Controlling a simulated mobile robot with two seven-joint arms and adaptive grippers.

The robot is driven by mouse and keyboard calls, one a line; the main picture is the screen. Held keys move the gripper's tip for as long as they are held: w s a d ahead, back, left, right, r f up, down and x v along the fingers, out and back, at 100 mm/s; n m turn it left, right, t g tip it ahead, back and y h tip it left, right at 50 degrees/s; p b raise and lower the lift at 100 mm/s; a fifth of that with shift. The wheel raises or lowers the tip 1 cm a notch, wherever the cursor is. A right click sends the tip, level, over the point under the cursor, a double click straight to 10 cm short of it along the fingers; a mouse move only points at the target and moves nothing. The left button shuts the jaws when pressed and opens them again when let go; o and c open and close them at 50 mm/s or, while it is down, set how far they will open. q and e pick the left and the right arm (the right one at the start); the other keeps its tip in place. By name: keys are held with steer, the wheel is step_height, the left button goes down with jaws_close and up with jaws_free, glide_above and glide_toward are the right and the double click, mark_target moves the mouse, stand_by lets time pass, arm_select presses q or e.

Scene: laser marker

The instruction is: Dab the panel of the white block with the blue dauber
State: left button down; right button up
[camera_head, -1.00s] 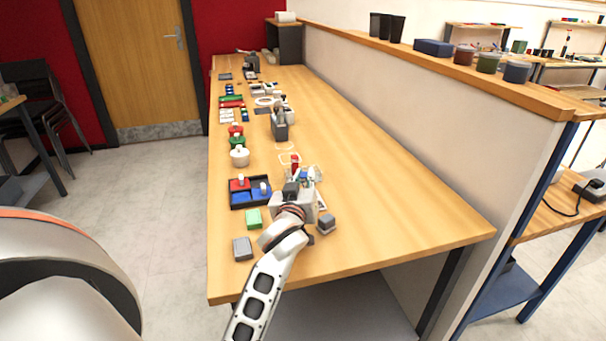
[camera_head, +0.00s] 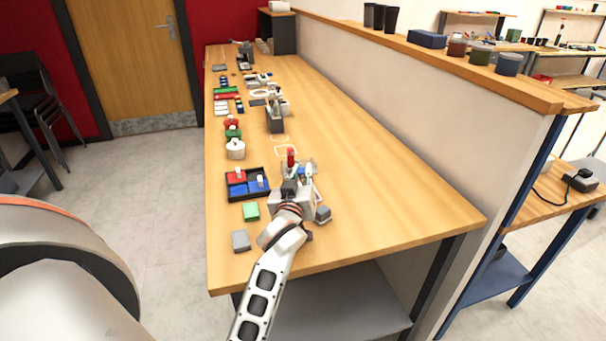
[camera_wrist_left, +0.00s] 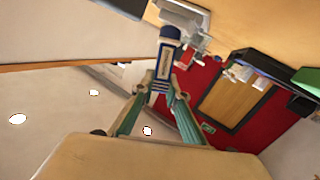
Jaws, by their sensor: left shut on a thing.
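My left gripper (camera_head: 292,184) is over the near part of the long wooden table, pointing away from me. In the left wrist view its two fingers (camera_wrist_left: 160,92) are shut on a blue dauber (camera_wrist_left: 163,62) with a pale band. In the head view the gripper and arm mostly hide the dauber. White pieces (camera_wrist_left: 188,14) show just beyond the dauber in the wrist view; I cannot tell whether one is the white block, or whether the dauber touches it. The block's panel cannot be made out. My right gripper is not in view.
A black tray (camera_head: 264,196) with red and blue sections lies left of the gripper. A green block (camera_head: 251,211), a grey block (camera_head: 241,240) and a dark block (camera_head: 323,214) lie nearby. A red-topped item (camera_head: 291,158) stands just beyond. The table's right side is clear.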

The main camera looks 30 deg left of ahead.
arm_select(q)
steer(key=shift+w+a+f, duration=0.1)
steer(key=shift+w+a, duration=0.45)
steer(key=shift+a, duration=0.2)
steer(key=shift+w+a+p, duration=0.55)
steer(key=shift+a+p, duration=0.1)
steer(key=shift+a, duration=0.05)
steer(key=shift+w+a, duration=0.5)
steer(key=shift+a, duration=0.05)
